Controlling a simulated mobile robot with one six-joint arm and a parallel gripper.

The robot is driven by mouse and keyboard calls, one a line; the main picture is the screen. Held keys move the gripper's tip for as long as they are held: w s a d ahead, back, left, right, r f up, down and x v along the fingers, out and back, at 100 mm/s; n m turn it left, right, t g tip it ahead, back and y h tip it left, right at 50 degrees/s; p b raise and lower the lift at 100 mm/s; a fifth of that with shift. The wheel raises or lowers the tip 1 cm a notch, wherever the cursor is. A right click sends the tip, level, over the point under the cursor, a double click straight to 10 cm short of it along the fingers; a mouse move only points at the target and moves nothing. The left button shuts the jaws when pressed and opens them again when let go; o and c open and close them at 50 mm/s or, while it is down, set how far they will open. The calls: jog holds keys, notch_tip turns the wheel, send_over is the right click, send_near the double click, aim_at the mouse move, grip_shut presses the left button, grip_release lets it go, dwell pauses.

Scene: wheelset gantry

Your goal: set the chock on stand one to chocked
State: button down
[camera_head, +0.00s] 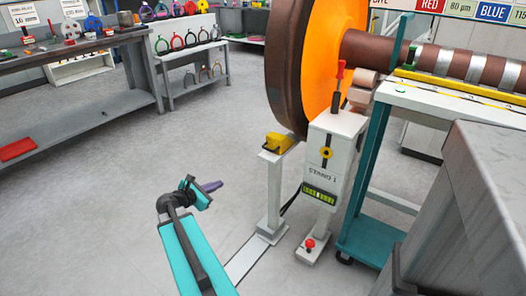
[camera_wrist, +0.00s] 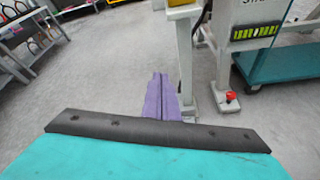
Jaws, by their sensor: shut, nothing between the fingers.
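The yellow chock (camera_head: 277,142) sits on top of a slim white post, close to the lower rim of the orange and brown wheel (camera_head: 335,60). Its lower edge shows at the top of the wrist view (camera_wrist: 182,3). The fingers (camera_wrist: 160,82) also show in the wrist view. I cannot tell the chock's setting.
A red button (camera_head: 310,243) sits on the stand's foot. A teal and white trolley (camera_head: 368,235) stands right of it, and a grey block (camera_head: 480,200) fills the right foreground. Workbenches (camera_head: 90,50) line the back left. The floor between is clear.

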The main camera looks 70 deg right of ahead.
jog(key=s+d+r+n+g+h+b, duration=0.2)
jog(key=s+d+r+b, duration=0.4)
jog(key=d+r, duration=0.3)
jog(key=shift+s+d+r+n+h+b, duration=0.15)
jog(key=shift+s+d+n+h+b, duration=0.25)
jog(key=shift+s+d+n+h, duration=0.4)
jog(key=shift+w, duration=0.15)
jog(key=b, duration=0.4)
send_near(268, 137)
jog(key=x, duration=0.6)
jog(key=shift+d, duration=0.25)
